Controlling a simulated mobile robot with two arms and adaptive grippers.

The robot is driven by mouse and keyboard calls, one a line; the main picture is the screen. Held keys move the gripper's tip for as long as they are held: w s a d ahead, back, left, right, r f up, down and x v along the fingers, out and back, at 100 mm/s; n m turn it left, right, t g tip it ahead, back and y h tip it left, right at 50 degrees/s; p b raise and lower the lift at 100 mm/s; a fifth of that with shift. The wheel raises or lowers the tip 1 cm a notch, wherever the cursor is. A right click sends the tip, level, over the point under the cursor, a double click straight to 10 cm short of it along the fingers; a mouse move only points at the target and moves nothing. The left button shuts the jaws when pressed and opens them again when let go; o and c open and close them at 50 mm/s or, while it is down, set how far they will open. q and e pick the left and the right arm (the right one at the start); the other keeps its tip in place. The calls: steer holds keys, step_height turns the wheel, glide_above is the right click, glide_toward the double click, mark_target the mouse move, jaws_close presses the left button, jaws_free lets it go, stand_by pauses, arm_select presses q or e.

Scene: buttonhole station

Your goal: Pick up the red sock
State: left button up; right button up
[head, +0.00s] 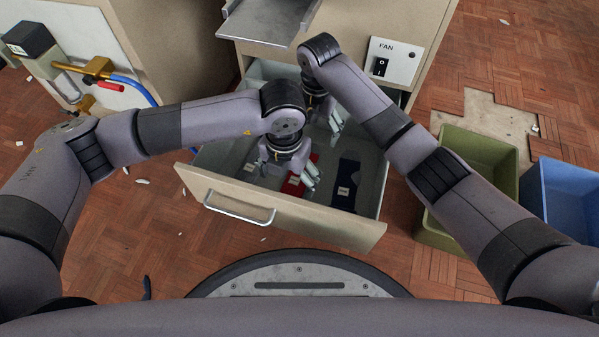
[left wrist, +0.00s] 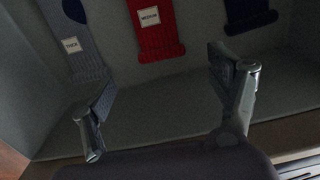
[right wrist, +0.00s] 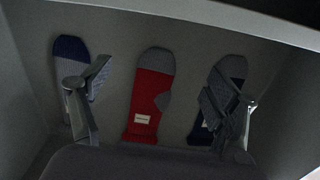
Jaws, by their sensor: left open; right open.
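The red sock (right wrist: 150,98) lies flat in the open drawer between two other socks. It has a grey toe and heel and a white label; its cuff end also shows in the left wrist view (left wrist: 157,38) and part of it in the head view (head: 294,186). My left gripper (head: 310,182) is open and empty inside the drawer, over the red sock's near end. In its own view its fingers (left wrist: 168,105) spread on either side below the cuff. My right gripper (head: 337,128) is open, farther back in the drawer, its fingers (right wrist: 165,105) on either side of the red sock.
A grey sock with blue toe (right wrist: 72,70) and a dark navy sock (head: 347,180) lie beside the red one. The drawer front (head: 280,215) and walls surround them. A green bin (head: 470,160) and a blue bin (head: 570,195) stand right.

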mark_target(289, 192)
arm_select(q)
step_height(289, 192, down, 7)
steer(key=shift+r, duration=0.1)
arm_select(e)
step_height(289, 192, down, 4)
steer(key=shift+f, duration=0.15)
arm_select(q)
steer(key=shift+c, duration=0.2)
arm_select(e)
steer(key=shift+c, duration=0.2)
arm_select(q)
steer(key=c, duration=1.2)
arm_select(e)
steer(key=c, duration=1.2)
